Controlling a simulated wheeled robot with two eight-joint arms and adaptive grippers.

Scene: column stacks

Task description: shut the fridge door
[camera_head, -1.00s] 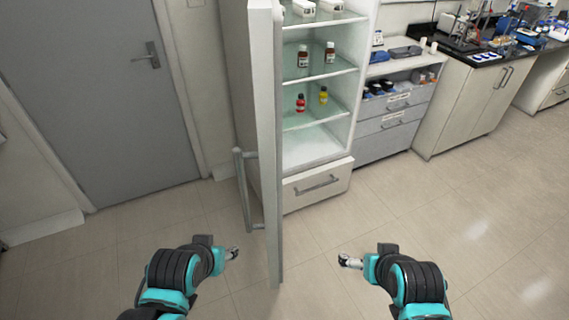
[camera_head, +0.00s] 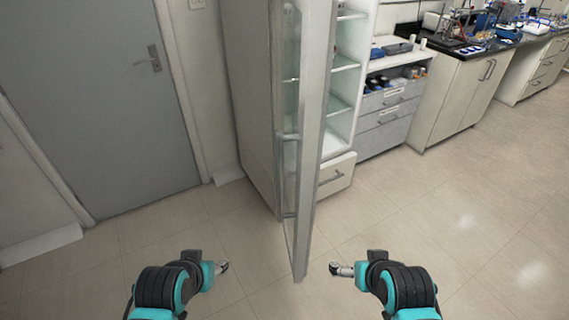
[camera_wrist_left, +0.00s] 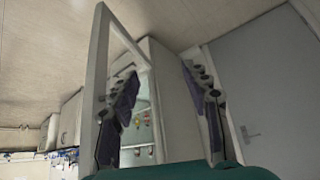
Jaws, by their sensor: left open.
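The fridge (camera_head: 245,100) stands ahead with its tall door (camera_head: 312,130) partly open, its free edge toward me. The door has a pale frame and a glass pane. The door covers part of the shelves (camera_head: 345,68). My left gripper (camera_head: 223,267) is low and left of the door, apart from it. In the left wrist view it is open and empty (camera_wrist_left: 162,112), with the door frame (camera_wrist_left: 97,75) beyond. My right gripper (camera_head: 338,268) is low and right of the door; its jaws are too small to judge.
A grey room door (camera_head: 95,95) is at the left. The tiled floor (camera_head: 430,220) at the right is clear.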

